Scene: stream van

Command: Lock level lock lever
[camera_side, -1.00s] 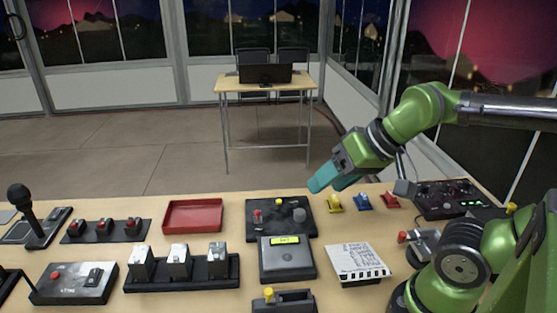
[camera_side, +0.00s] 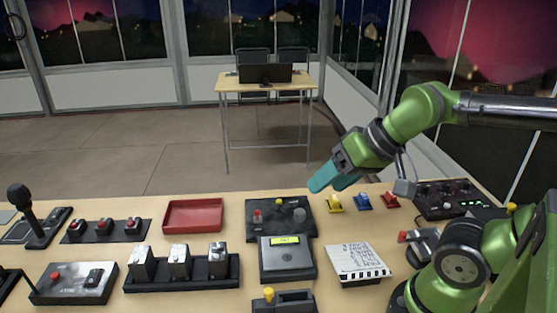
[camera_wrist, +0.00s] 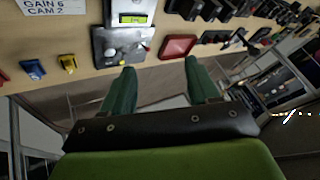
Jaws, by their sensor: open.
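My gripper (camera_side: 318,187) is open and empty, its teal fingers in the air above the back of the table. In the wrist view the fingers (camera_wrist: 159,68) stand apart, with nothing between them. Below and left of it in the side view is a dark panel (camera_side: 280,230) with a small red-tipped lever (camera_side: 257,216) and a grey round knob (camera_side: 299,214). The panel also shows in the wrist view (camera_wrist: 110,37). Other levers are a yellow-knobbed one (camera_side: 269,294) at the front and a red-knobbed one (camera_side: 402,237) beside my arm. I cannot tell which is the level lock lever.
A device with a yellow-green display (camera_side: 287,258) sits in front of the panel. Yellow (camera_side: 335,204), blue (camera_side: 363,202) and red (camera_side: 391,200) pieces line the right back. A red tray (camera_side: 193,216) and a printed pad (camera_side: 357,262) flank the middle.

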